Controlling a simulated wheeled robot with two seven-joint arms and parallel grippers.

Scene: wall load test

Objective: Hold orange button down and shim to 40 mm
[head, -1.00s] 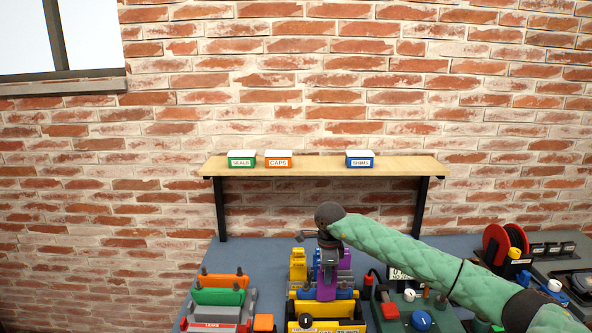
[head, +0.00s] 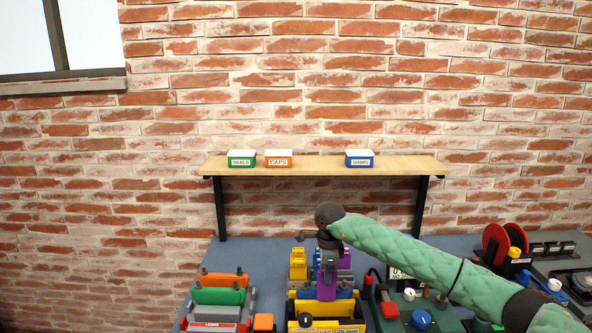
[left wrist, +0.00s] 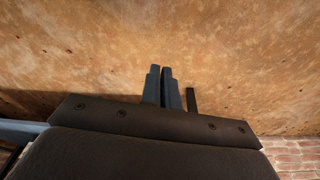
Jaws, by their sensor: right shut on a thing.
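My right gripper (head: 327,266) points down over the yellow gap fixture (head: 291,317) and is shut on a lavender shim (head: 326,289). The shim's lower end is in or just above the fixture's slot; I cannot tell which. The fixture's label (head: 347,330) appears to read 25 mm. An orange square button (head: 263,322) sits left of the fixture, with no gripper on it. Yellow (head: 298,265) and purple (head: 345,260) pieces stand behind the fixture. My left gripper (left wrist: 162,78) shows only in the left wrist view, shut and empty before a brown surface.
A rack with orange (head: 222,281) and green (head: 218,297) plates stands at the left. A green panel with a blue knob (head: 421,319) and a red reel (head: 495,244) are at the right. A wooden shelf (head: 325,168) holds three small labelled bins above the bench.

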